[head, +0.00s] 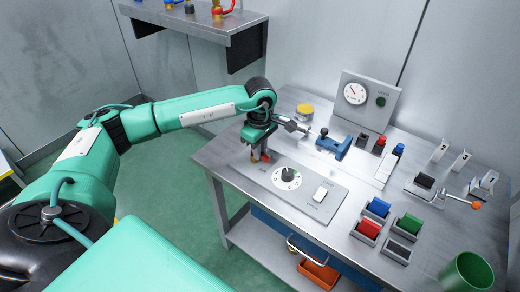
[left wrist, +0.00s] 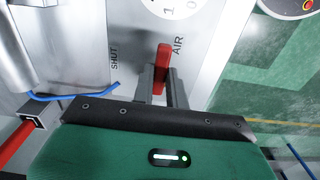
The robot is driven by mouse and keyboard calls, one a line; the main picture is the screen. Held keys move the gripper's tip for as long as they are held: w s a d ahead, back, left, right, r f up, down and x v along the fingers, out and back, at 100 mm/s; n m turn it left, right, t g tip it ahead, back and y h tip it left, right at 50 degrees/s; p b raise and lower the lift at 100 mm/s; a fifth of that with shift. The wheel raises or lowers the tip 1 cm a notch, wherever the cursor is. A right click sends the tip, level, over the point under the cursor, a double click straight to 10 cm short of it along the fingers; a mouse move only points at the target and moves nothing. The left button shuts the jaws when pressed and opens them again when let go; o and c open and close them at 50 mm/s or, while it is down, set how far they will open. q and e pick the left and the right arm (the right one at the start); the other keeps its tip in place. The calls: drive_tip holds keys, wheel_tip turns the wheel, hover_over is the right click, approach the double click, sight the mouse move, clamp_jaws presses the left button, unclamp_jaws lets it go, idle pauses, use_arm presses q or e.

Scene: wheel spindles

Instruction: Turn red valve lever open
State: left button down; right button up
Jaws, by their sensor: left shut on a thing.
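The red valve lever (left wrist: 163,58) stands out from the metal panel between the printed words SHUT and AIR in the left wrist view. My left gripper (left wrist: 161,84) is shut on it, with one grey finger on each side. In the head view my left gripper (head: 260,156) points down at the left end of the workbench. Only a small piece of the red lever (head: 266,157) shows there, the rest hidden by the fingers. The valve body under the lever is hidden. My right gripper is in neither view.
The workbench (head: 215,158) carries a dial plate (head: 287,179) close to the gripper. Behind are a blue vise (head: 334,145) and a gauge panel (head: 362,101). Small coloured bins (head: 367,229) and a green cup (head: 467,272) stand to the right. A wall shelf (head: 247,40) hangs behind the arm.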

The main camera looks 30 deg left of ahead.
use_arm(q)
drive_tip(key=c, duration=1.4)
unclamp_jaws()
drive_tip(key=shift+r, duration=0.15)
wheel_tip(320, 180, up, 14)
drive_tip(key=shift+f, duration=0.2)
